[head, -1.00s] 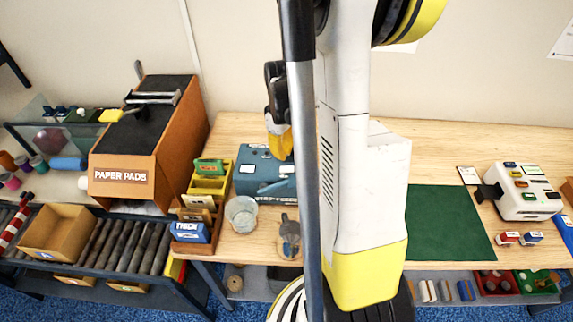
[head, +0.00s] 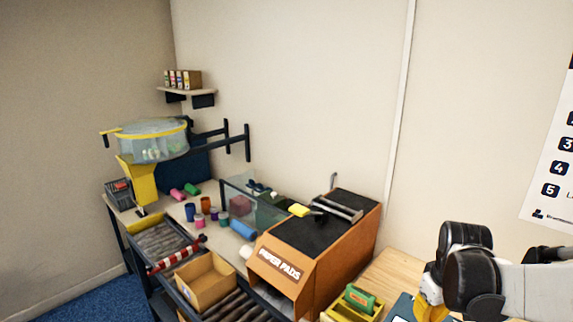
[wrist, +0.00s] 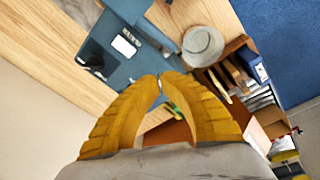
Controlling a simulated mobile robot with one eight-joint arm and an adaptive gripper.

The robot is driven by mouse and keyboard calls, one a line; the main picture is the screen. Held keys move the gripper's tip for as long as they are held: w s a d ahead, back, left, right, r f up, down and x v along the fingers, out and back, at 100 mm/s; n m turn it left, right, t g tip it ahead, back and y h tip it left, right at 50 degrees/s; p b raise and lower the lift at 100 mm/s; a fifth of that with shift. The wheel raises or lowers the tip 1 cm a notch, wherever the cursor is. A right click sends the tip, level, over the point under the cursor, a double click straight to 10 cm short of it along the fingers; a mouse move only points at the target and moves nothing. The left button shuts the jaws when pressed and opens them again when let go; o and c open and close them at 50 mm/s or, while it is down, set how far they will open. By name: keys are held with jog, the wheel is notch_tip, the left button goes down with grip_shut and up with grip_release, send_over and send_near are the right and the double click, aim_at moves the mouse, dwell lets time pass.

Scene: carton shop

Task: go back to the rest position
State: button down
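My gripper shows in the wrist view (wrist: 160,80) as two curved yellow fingers whose tips come together, with nothing seen between them. In the head view my gripper (head: 430,308) is at the lower right, pointing down, its yellow fingers partly cut off by the frame edge. In the wrist view it is above the workbench, with the blue machine (wrist: 122,72) beyond the tips.
The paper pads machine (head: 318,250) stands left of my gripper, with a yellow tray (head: 350,308) beside it. Farther left are an open cardboard box (head: 205,283), a roller rack and a yellow-rimmed net drum (head: 150,142). A small wall shelf (head: 187,91) hangs above.

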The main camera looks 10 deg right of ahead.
jog(key=s+a+f+t+b, duration=0.2)
jog(key=a+b, duration=0.4)
jog(key=a, duration=0.3)
jog(key=s+a+f+m+t+b, duration=0.1)
jog(key=s+a+f+t+b, duration=0.1)
jog(key=a, duration=0.7)
jog(key=s+t+b, duration=0.1)
jog(key=s+b, duration=0.1)
jog(key=b, duration=0.1)
jog(key=shift+s+a+m+t+y+b, duration=0.3)
jog(key=shift+s+a+y+b, duration=0.05)
jog(key=shift+s+y, duration=0.05)
jog(key=shift+f, duration=0.15)
